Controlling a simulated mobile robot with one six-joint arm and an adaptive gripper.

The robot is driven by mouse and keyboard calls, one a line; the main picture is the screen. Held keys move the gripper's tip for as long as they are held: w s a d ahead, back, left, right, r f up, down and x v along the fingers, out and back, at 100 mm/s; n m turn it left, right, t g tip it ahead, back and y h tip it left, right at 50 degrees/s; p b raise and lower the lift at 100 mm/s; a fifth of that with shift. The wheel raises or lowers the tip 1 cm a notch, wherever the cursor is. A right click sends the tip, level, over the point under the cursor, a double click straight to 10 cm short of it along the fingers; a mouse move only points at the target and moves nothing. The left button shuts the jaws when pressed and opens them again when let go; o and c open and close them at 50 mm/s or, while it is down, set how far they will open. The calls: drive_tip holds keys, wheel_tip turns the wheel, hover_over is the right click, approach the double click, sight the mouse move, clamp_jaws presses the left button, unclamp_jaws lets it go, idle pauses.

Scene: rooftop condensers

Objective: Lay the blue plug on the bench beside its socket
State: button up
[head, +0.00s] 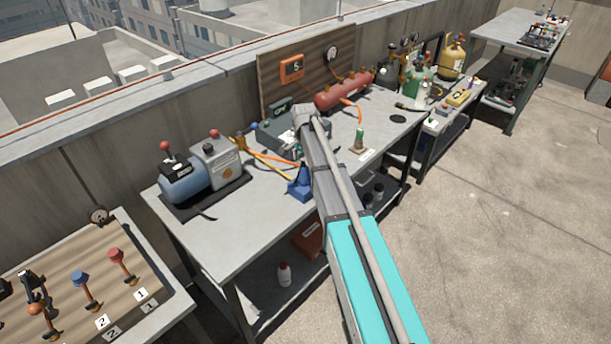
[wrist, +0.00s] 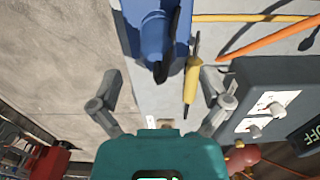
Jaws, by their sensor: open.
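My gripper (wrist: 161,88) is open in the wrist view, its two fingers spread with nothing between them. In the head view my own arm hides it. A blue object (wrist: 152,25) with a dark part lies ahead of the fingers at the top of the wrist view; it also shows on the bench in the head view (head: 299,184). I cannot tell whether it is the plug or a vise. A grey box (wrist: 285,82) with white fittings and an OFF display is right of the right finger; I cannot tell whether the socket is on it.
A yellow-handled tool (wrist: 191,83) lies near the right finger. Orange and yellow cables cross the bench (head: 225,238). A blue-and-grey pump (head: 190,178) stands left, a red tank (head: 345,91) at the back. The bench's front left is bare.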

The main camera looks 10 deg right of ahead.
sight(304, 168)
drive_tip(key=shift+f, duration=0.2)
wheel_tip(304, 168, down, 5)
drive_tip(key=b, duration=0.5)
drive_tip(key=shift+r, duration=0.1)
idle(0.5)
clamp_jaws()
idle(0.4)
drive_tip(key=shift+r, duration=0.2)
wheel_tip(304, 168, up, 2)
drive_tip(key=shift+r+p, duration=0.1)
drive_tip(key=shift+p, duration=1.05)
drive_tip(key=s+a+r+p, duration=0.2)
drive_tip(key=s+r+p, duration=0.8)
drive_tip(key=s, duration=0.3)
drive_tip(key=shift+s+a+r+p, duration=0.2)
drive_tip(key=shift+s+a+p, duration=0.1)
drive_tip(key=shift+s+a, duration=0.1)
